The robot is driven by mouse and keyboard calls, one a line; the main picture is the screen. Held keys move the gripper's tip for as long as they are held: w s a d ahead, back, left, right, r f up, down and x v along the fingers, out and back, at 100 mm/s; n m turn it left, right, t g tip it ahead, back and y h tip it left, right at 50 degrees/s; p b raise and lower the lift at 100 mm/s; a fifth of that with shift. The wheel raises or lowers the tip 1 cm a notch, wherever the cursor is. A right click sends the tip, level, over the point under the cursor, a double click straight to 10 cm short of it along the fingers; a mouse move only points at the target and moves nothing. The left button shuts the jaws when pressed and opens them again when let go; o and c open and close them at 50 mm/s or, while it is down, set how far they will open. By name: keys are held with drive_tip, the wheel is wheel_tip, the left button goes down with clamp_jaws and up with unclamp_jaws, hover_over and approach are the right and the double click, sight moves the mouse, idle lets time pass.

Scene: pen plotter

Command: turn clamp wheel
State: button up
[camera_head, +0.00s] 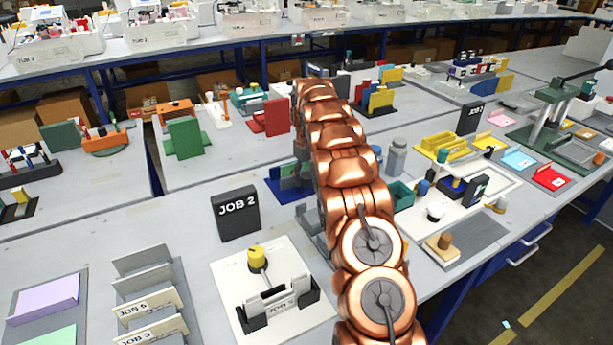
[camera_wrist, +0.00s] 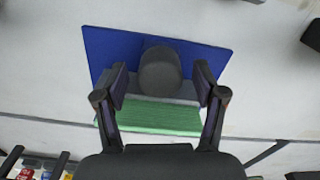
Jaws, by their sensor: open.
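In the wrist view, a dark grey round knob (camera_wrist: 160,68), which looks like the clamp wheel, stands in front of a blue plate (camera_wrist: 105,50). A green ribbed block (camera_wrist: 160,118) lies just below it in the picture. My gripper (camera_wrist: 161,82) is open, with one finger to the left and one to the right of the knob. Gaps show between the fingers and the knob; I cannot tell their depth relative to it. In the head view, a blue fixture (camera_head: 288,188) shows beside my copper arm, which hides the gripper and the knob.
A JOB 2 sign (camera_head: 236,213) and a white tray (camera_head: 228,272) with a yellow-topped part stand nearer on the table. A grey bottle (camera_head: 396,157) and a teal bin (camera_head: 401,194) stand right of my arm.

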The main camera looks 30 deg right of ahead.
sight(306, 175)
drive_tip(key=shift+r, duration=0.1)
drive_tip(key=shift+r, duration=3.65)
